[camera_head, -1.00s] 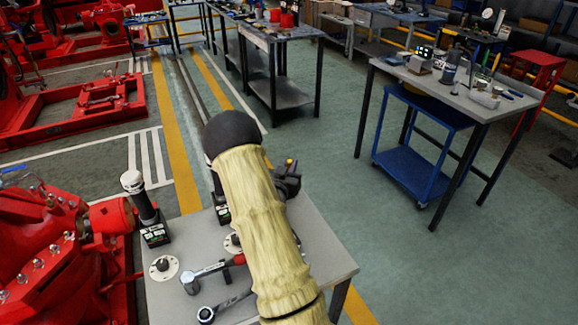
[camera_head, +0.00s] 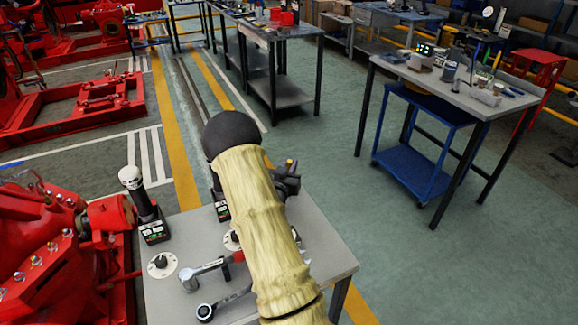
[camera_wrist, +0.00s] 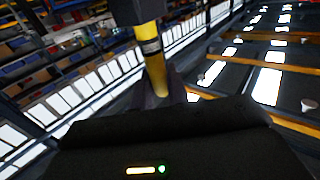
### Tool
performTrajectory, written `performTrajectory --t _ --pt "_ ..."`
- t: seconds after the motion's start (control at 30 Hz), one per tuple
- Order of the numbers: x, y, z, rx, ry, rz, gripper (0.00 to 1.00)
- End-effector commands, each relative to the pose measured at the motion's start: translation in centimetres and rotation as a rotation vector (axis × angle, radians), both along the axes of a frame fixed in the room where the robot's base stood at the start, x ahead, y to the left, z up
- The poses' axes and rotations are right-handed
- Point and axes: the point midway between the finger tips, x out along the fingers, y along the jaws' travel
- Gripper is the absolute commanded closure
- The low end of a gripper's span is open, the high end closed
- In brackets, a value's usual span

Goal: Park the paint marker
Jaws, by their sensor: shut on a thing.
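The paint marker (camera_wrist: 152,65) is a yellow cylinder with a dark band and a dark upper end in the wrist view. My gripper (camera_wrist: 160,95) is shut on it, and the marker stands out beyond the fingers. In the head view my gripper (camera_head: 288,180) is a dark shape beside my arm, above the far part of the near grey table (camera_head: 320,235). A small yellow bit of the marker (camera_head: 290,162) shows at its top. My arm hides much of the gripper and the table middle. I cannot make out a parking place for the marker.
On the near table are a black device with a white top (camera_head: 143,200), a round white disc (camera_head: 162,264), a ratchet (camera_head: 203,272) and a ring-ended wrench (camera_head: 222,302). Red machinery (camera_head: 60,250) borders the left. A cluttered workbench (camera_head: 450,85) stands at the right across open floor.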

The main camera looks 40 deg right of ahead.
Motion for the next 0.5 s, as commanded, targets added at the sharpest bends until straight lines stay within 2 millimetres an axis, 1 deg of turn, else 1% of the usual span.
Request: performTrajectory --t 0.3,0.33,0.43,0.5 --pt "0.01 0.01 -0.59 0.0 0.0 0.0 1.0" --pt "0.01 0.01 -0.49 0.0 0.0 0.0 0.78" --pt "0.01 0.01 -0.47 0.0 0.0 0.0 0.59" --pt "0.01 0.01 -0.47 0.0 0.0 0.0 0.59"
